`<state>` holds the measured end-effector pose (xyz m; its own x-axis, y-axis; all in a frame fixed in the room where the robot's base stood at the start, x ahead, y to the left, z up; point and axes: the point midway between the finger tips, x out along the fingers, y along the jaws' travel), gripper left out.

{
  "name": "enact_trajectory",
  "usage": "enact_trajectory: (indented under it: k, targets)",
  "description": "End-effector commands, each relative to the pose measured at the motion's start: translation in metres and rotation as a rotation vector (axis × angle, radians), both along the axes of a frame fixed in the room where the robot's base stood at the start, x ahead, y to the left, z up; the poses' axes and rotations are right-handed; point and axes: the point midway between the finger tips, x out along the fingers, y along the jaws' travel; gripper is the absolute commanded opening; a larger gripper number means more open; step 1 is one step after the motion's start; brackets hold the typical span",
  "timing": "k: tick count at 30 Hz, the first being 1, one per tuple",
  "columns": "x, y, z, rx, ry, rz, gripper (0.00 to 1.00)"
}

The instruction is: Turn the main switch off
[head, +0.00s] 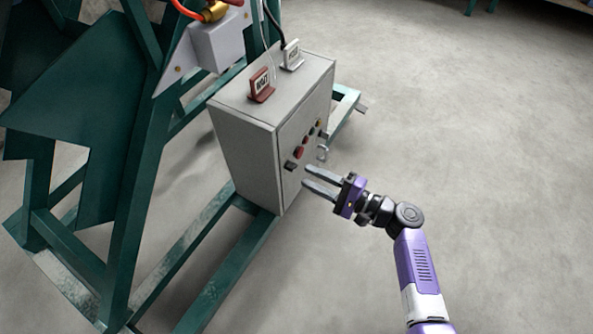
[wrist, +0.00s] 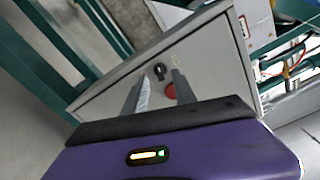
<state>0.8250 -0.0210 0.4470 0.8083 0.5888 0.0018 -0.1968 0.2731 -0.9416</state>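The grey control box (head: 245,150) stands on the green frame, with its controls on the face toward my gripper. A black rotary switch (head: 290,165), which looks like the main switch, sits low on that face beside a red button (head: 299,152). My gripper (head: 306,177) is open and empty, its two fingers pointing at the panel near the switch. In the wrist view the black switch (wrist: 160,71) shows between the fingertips (wrist: 160,80), and the red button (wrist: 171,91) lies partly behind one finger. The exact gap to the switch is unclear.
Red and white tags (head: 261,86) stand on the box top, with cables above. Green beams (head: 215,265) surround the box. The floor to the right is clear.

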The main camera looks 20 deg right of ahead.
Motion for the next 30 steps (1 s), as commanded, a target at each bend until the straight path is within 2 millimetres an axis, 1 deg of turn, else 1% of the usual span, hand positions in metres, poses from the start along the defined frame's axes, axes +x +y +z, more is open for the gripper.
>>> enact_trajectory:
  k: [3,9,14,21,26,30]
  targets:
    - [0.016,0.012,-0.002,0.0,-0.001,0.002,0.33]
    - [0.036,0.026,-0.001,-0.001,-0.001,0.0,0.33]
    - [0.041,0.03,-0.001,-0.002,0.0,-0.001,0.33]
    - [0.042,0.03,-0.001,-0.002,0.001,-0.002,0.33]
    - [0.042,0.03,-0.001,-0.002,0.001,-0.002,0.01]
    - [0.042,0.03,-0.001,-0.003,0.0,-0.002,0.0]
